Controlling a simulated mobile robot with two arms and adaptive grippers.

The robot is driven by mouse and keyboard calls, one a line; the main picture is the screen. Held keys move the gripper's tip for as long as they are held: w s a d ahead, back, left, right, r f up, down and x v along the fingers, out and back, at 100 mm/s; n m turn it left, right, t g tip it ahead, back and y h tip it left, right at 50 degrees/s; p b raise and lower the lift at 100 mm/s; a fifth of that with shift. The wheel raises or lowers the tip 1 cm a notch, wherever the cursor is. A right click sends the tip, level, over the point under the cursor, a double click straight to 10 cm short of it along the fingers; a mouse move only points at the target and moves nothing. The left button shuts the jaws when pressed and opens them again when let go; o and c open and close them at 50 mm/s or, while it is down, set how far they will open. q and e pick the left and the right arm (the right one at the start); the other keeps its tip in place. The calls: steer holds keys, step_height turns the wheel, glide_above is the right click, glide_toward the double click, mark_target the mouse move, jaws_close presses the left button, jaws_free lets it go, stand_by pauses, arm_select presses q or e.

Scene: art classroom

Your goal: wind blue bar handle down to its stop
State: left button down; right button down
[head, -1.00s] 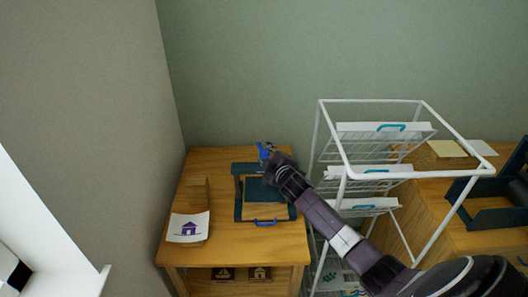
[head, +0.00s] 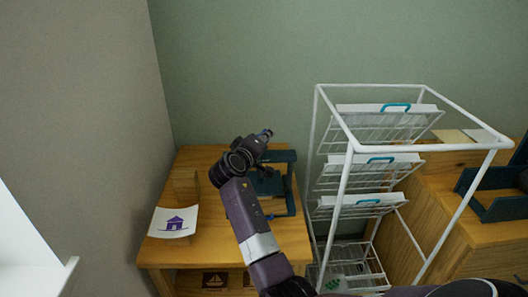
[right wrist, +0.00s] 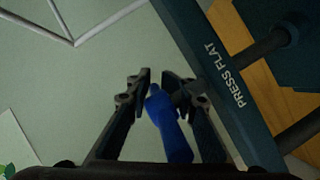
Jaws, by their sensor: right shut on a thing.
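The dark teal press (head: 289,185) stands on the small wooden table, partly covered by my right arm. It also shows in the right wrist view (right wrist: 205,60), with "PRESS FLAT" on its beam. The blue bar handle (right wrist: 170,128) lies between the fingers of my right gripper (right wrist: 160,88), beside the beam. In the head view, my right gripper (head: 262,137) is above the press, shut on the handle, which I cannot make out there. My left gripper is not in view.
A white wire rack (head: 347,190) with teal-handled trays stands close to the right of the table (head: 200,250). A card with a purple house print (head: 172,222) is at the table's left. Walls are behind and to the left.

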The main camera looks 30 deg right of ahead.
steer(key=shift+s+a+f+m+g+h+b, duration=0.1)
steer(key=shift+s+f+m+g+h+b, duration=0.15)
steer(key=shift+m+g+b, duration=0.4)
steer(key=shift+f+m+g+h+b, duration=0.1)
steer(key=shift+m+g+h+b, duration=0.25)
steer(key=shift+g+b, duration=0.35)
steer(key=c, duration=2)
jaws_free()
steer(key=shift+o, duration=0.3)
steer(key=shift+w, duration=0.1)
steer(key=shift+r, duration=0.15)
steer(key=v, duration=1.2)
steer(key=shift+o, duration=0.7)
